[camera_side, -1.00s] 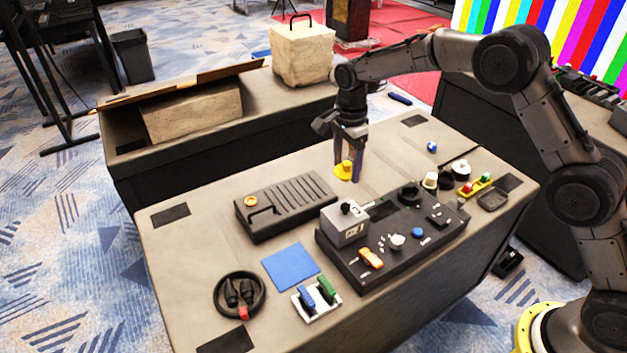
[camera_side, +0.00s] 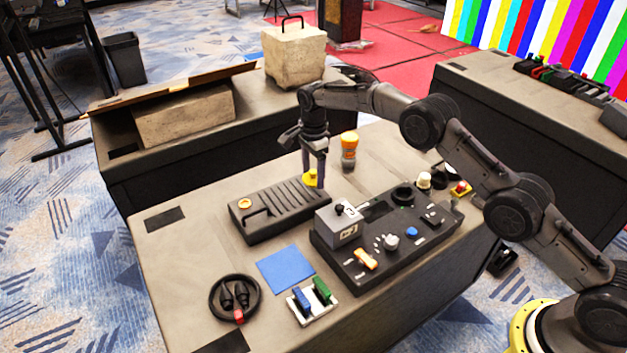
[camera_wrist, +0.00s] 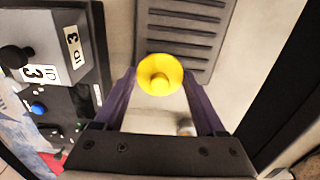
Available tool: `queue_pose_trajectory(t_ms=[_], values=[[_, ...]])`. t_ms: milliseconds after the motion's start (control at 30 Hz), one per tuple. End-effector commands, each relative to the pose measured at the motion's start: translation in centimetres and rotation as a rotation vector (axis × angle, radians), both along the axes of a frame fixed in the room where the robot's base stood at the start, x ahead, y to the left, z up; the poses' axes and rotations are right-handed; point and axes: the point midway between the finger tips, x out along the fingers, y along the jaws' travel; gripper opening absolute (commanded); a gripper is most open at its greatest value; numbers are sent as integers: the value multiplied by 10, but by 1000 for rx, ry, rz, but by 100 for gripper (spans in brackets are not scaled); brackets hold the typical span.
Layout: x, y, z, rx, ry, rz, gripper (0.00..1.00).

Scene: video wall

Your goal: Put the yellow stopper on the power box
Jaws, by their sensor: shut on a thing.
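The yellow stopper (camera_side: 310,178) is a round flanged disc with a knob. My gripper (camera_side: 314,182) is shut on it and holds it near the back right corner of a dark ribbed case (camera_side: 283,209). In the wrist view the stopper (camera_wrist: 160,62) sits between the purple fingers, just over the edge of the ribbed case (camera_wrist: 180,25). The case has a handle and an orange-yellow round piece (camera_side: 244,204) at its left end. I cannot tell which thing is the power box: the ribbed case, or the dark console (camera_side: 385,258) with a grey box (camera_side: 338,222) on it.
An orange-topped bottle (camera_side: 349,150) stands behind and right of my gripper. The table's left part is mostly clear.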

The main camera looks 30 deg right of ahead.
Motion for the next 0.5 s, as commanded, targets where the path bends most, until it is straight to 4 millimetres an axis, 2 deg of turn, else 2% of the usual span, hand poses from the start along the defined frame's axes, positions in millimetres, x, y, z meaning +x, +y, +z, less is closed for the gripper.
queue_pose_trajectory(t_ms=[100, 167, 500], values=[[-2, 0, -20, -1, 7, 0, 21], [-1, 0, -26, -1, 4, 0, 21], [-1, 0, -29, 0, 3, 0, 21]])
